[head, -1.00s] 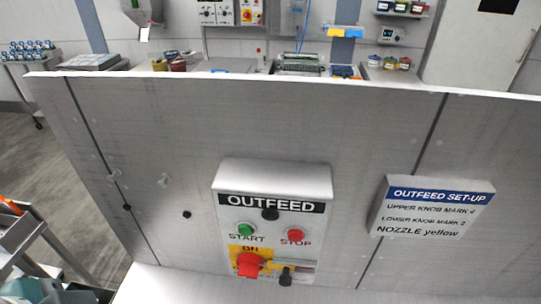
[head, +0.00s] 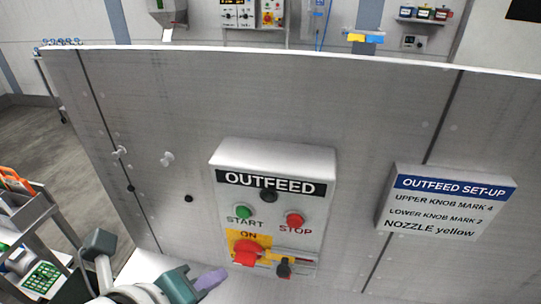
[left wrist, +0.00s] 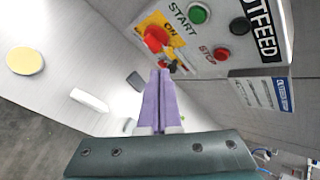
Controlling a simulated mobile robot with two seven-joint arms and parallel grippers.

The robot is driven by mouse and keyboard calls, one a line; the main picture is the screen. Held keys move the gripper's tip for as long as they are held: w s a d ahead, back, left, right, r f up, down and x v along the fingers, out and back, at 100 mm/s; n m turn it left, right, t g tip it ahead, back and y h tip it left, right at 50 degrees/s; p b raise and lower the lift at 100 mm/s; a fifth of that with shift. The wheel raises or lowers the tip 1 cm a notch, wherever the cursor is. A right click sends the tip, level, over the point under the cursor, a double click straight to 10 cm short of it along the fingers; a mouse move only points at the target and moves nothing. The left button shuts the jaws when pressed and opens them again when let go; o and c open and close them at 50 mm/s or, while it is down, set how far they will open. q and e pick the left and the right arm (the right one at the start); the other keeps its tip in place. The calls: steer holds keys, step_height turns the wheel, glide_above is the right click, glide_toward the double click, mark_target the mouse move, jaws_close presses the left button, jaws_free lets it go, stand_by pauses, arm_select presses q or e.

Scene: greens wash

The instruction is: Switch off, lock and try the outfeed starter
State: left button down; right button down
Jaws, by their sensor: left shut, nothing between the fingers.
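The grey OUTFEED starter box (head: 226,180) is fixed to the metal panel. Its red rotary switch (head: 245,254) sits on a yellow plate marked ON; in the left wrist view the red switch (left wrist: 156,38) lies just beyond my fingertips. Above it are the green START button (head: 243,211) and red STOP button (head: 294,219). A small black part (head: 284,268) is right of the switch; I cannot tell what it is. My left gripper (head: 222,274) is shut and empty, its purple fingers low and left of the switch, apparently apart from it. My right gripper is not in view.
A sign reading OUTFEED SET-UP (head: 446,205) is on the panel to the right. White pegs (head: 167,158) and black studs stick out at the left. A grey cart (head: 38,222) stands at lower left. Shelves and equipment line the wall behind.

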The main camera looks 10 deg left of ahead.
mark_target(243, 213)
arm_select(q)
steer(key=w+b, duration=0.4)
steer(key=w, duration=0.4)
steer(key=shift+w+d+b, duration=0.15)
steer(key=shift+w+b, duration=0.15)
steer(key=shift+w, duration=0.1)
stand_by(1.8)
steer(key=shift+w, duration=0.45)
